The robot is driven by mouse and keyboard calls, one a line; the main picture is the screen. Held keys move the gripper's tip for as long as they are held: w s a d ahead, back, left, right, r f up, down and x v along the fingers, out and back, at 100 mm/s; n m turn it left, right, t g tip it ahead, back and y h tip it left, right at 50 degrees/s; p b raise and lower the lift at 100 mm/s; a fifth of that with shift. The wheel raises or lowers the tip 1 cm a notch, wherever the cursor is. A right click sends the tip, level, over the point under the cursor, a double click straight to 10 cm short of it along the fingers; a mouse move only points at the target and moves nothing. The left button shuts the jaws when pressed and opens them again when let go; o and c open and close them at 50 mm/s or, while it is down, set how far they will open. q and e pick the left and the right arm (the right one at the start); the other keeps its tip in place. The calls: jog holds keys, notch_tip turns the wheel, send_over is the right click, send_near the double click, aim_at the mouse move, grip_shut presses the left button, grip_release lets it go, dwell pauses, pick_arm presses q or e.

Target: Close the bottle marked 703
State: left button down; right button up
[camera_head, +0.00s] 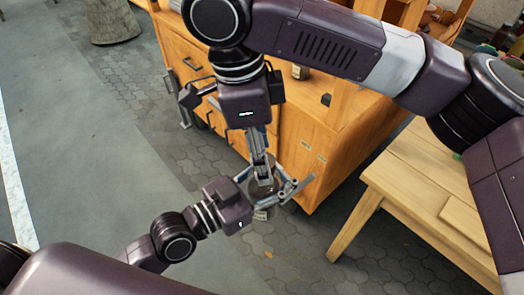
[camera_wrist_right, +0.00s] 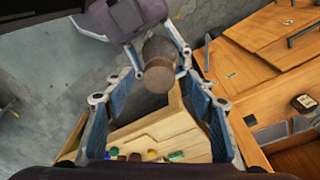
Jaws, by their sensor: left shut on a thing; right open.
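The bottle (camera_head: 262,188) is a small dark vessel with a pale patch low on its side; no number is readable. My left gripper (camera_head: 270,187) is shut on it, fingers on either side, holding it in the air beside the wooden cabinet. In the right wrist view the bottle (camera_wrist_right: 158,72) shows a round brown end between the left gripper's fingers (camera_wrist_right: 163,73). I cannot tell whether a lid is on it. My right gripper (camera_head: 260,158) comes down from above, close to the bottle. Its fingers are apart and empty in the wrist view (camera_wrist_right: 155,95).
An orange wooden cabinet (camera_head: 310,140) with drawers stands just behind the grippers. A pale wooden table (camera_head: 420,185) is at the right. A small jar (camera_head: 300,72) stands on the cabinet. Open paved floor (camera_head: 100,160) lies to the left.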

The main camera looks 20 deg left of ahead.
jog(key=shift+r, duration=2.25)
jog(key=shift+c, duration=0.5)
